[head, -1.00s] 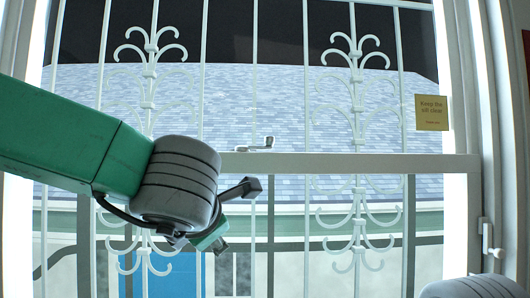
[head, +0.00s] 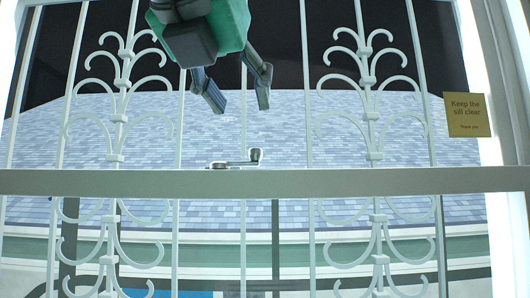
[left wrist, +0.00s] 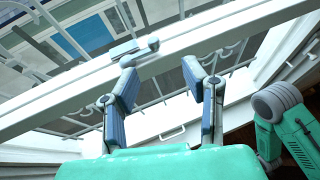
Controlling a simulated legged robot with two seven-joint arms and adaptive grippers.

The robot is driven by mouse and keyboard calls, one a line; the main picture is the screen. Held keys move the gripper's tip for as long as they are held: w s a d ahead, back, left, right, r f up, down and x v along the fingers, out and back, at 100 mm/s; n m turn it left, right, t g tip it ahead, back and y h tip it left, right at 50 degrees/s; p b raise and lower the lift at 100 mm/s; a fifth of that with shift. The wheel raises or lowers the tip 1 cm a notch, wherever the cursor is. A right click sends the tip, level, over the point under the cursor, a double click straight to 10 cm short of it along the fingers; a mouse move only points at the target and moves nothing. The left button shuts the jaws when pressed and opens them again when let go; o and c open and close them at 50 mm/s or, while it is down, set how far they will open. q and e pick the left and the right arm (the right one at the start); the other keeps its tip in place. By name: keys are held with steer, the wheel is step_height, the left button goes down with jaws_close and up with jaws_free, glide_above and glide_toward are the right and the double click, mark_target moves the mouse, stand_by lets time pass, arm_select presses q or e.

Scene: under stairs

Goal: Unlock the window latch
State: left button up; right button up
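The window latch (head: 235,160) is a small grey lever with a raised knob at its right end. It sits on the white horizontal window rail (head: 300,182), near the middle in the head view. Its lever lies roughly along the rail. It also shows in the left wrist view (left wrist: 138,49), just beyond the fingers. My left gripper (head: 239,98) comes down from the top in the head view, above the latch in the picture. Its two fingers are apart and nothing is between them; it also shows in the left wrist view (left wrist: 158,72). My right gripper is not in view.
White scrolled bars (head: 118,120) stand behind the rail across the window. A yellow sign (head: 464,115) reading "Keep the sill clear" is at the right. The space between the left fingers and the latch looks clear.

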mark_target(253, 150)
arm_select(q)
steer(key=shift+a+x, duration=0.15)
steer(key=shift+x, duration=2.95)
steer(key=shift+a+x, duration=0.1)
steer(key=shift+x, duration=3)
steer(key=shift+a+f, duration=0.1)
steer(key=shift+a, duration=0.45)
steer(key=c, duration=0.6)
jaws_close()
steer(key=shift+d, duration=0.15)
